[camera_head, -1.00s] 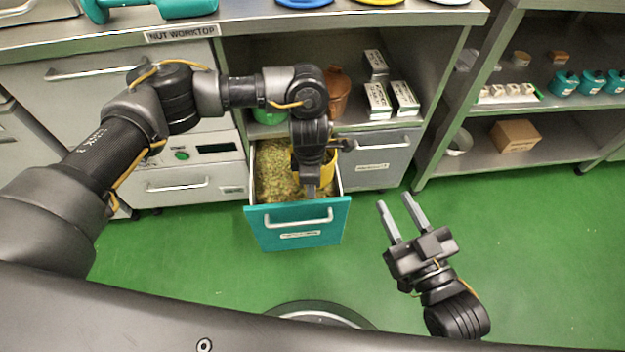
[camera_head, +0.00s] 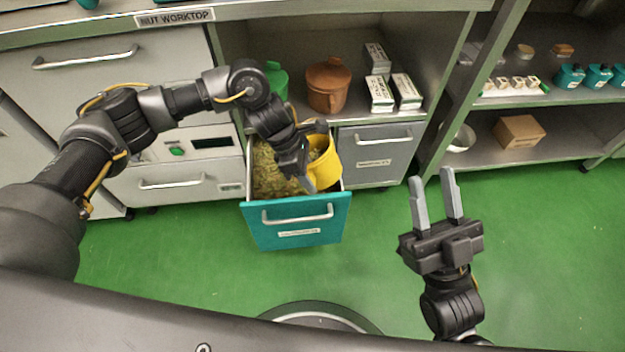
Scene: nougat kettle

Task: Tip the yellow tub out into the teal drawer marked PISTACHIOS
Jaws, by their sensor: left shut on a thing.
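The teal drawer (camera_head: 296,238) is pulled out, and greenish chopped nuts (camera_head: 268,172) lie inside it. Its front label is too small to read. The yellow tub (camera_head: 324,165) is at the right side of the open drawer, low inside the opening and tilted. My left gripper (camera_head: 308,184) is shut on the tub at its left side; the fingertips are partly hidden. My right gripper (camera_head: 436,190) is open and empty above the green floor, right of the drawer.
A grey drawer (camera_head: 374,158) is shut just right of the teal one. A green pot (camera_head: 275,80), a brown pot (camera_head: 328,85) and several white boxes (camera_head: 380,93) stand on the shelf above. The worktop edge (camera_head: 300,14) overhangs behind. The floor (camera_head: 545,250) at right is clear.

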